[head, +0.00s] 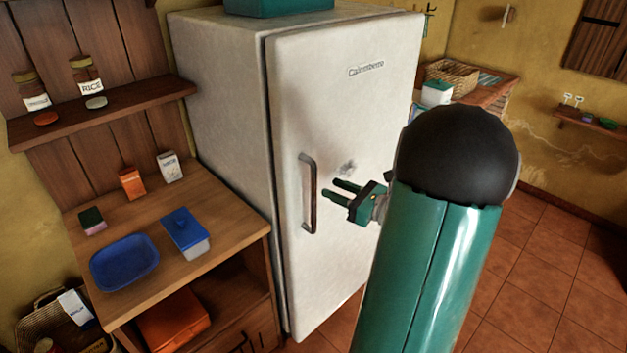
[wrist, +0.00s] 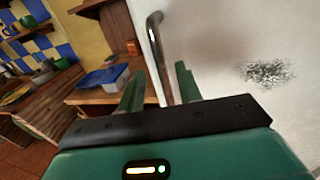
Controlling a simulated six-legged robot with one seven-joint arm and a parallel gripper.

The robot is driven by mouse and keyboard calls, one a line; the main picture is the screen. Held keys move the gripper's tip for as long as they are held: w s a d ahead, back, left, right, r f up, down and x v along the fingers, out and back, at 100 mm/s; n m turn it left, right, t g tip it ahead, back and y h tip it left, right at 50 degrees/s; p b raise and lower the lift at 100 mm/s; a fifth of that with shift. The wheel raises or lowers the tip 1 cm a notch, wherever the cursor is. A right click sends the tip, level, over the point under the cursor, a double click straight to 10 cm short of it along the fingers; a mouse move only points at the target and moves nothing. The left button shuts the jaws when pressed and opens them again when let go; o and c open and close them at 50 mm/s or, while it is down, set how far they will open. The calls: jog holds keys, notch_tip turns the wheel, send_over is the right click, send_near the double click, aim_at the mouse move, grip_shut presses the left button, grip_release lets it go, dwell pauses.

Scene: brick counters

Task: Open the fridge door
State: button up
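The white fridge (head: 220,90) stands against the back wall with its door (head: 345,120) facing right; the door looks shut. A dark vertical handle (head: 309,195) is on the door's left side. My gripper (head: 332,189) is open, just right of the handle in the head view, with its fingers pointing left toward it. In the wrist view the handle (wrist: 158,55) rises between the two green fingers (wrist: 158,88), its lower end hidden behind the gripper body. I cannot tell whether the fingers touch it.
A wooden counter (head: 150,285) left of the fridge holds a blue tray (head: 124,262), a blue-lidded box (head: 186,232) and small cartons. A shelf (head: 100,108) with jars hangs above. A green box (head: 280,5) sits on the fridge. Tiled floor (head: 540,270) is clear on the right.

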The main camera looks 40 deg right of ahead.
jog(key=x, duration=0.7)
jog(key=shift+c, duration=0.2)
grip_shut()
